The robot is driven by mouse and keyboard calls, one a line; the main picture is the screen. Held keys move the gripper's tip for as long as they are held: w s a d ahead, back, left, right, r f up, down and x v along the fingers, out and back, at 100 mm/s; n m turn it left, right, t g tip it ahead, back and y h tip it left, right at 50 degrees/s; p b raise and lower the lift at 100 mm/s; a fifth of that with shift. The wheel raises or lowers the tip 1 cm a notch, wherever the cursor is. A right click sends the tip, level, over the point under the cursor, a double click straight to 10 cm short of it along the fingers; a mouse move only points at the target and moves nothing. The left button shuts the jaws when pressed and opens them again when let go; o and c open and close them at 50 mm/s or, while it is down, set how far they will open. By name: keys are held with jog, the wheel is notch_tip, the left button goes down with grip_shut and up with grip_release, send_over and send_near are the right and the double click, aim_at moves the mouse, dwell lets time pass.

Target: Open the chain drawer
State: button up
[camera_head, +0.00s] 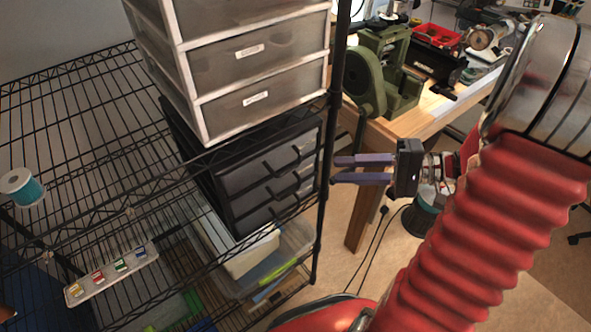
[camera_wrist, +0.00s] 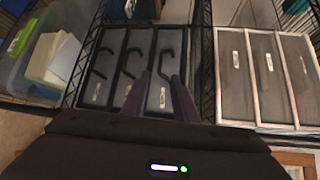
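In the head view a black drawer unit (camera_head: 225,180) with three drawers stands on the wire rack, and all three look closed. A white-framed drawer unit (camera_head: 262,107) with grey fronts and small labels stands above it, also closed. The labels are too small to read, so I cannot tell which one is the chain drawer. My gripper (camera_head: 334,170) is to the right of the black drawers, beside the rack post, with its purple fingers apart and empty. In the wrist view the fingers (camera_wrist: 160,80) point at the black drawer fronts (camera_wrist: 130,65) with their black handles.
The black rack post (camera_head: 329,150) stands between my fingertips and the drawer fronts. A wooden workbench (camera_head: 425,118) with a green machine (camera_head: 395,78) is behind my arm. A clear bin (camera_head: 285,262) sits below the black drawers. A teal spool (camera_head: 22,187) is at the left.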

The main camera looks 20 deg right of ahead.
jog(key=x, duration=1.1)
jog(key=shift+a, duration=0.25)
jog(key=shift+w, duration=0.15)
jog(key=shift+c, duration=0.3)
grip_shut()
jog(key=shift+f, duration=0.1)
jog(key=shift+f, duration=0.1)
dwell(0.6)
